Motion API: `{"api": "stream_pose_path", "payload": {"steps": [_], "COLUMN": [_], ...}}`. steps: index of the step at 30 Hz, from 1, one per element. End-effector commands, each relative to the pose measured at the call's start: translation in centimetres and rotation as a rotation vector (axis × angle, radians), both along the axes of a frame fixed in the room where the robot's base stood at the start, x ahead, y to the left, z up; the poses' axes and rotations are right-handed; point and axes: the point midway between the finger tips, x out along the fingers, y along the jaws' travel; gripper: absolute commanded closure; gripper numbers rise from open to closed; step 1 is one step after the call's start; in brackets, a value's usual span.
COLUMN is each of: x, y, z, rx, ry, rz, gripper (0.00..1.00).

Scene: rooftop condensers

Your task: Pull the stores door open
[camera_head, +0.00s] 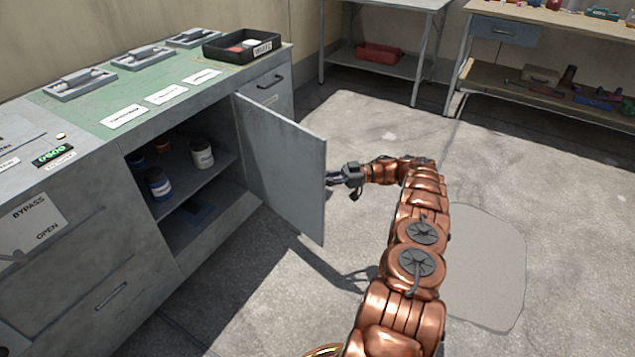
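The stores door (283,172) is a grey panel hinged on the right side of the cabinet opening. It stands swung well out from the cabinet, and the inside shows. My gripper (333,179) is at the door's free edge, on the right, at about mid height. Its fingertips are partly hidden at or behind the door edge. I cannot tell whether the fingers are shut on a handle or only beside the door. No handle shows on the visible face.
Inside the cabinet (189,262), several cans, such as a blue-labelled one (159,185), stand on a shelf. The green worktop (92,112) holds grey trays, labels and a black bin (241,57). Benches stand at the back. The floor (490,190) right of the door is clear.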

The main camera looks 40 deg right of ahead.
Motion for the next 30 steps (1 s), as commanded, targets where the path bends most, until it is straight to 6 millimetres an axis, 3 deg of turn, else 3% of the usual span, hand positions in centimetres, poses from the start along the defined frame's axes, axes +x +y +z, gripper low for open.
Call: {"api": "stream_pose_path", "payload": {"steps": [17,18,24,30], "x": [-0.51,-0.5,-0.12,0.05], "y": [-0.57,-0.56,-0.1,0.09], "z": [-0.19,-0.18,-0.09,-0.05], "rx": [0.0,0.0,-0.001,-0.001], "ry": [0.006,0.006,0.003,0.002], "rz": [0.003,0.003,0.01,0.012], "gripper": [1.0,0.85,0.64,0.63]}}
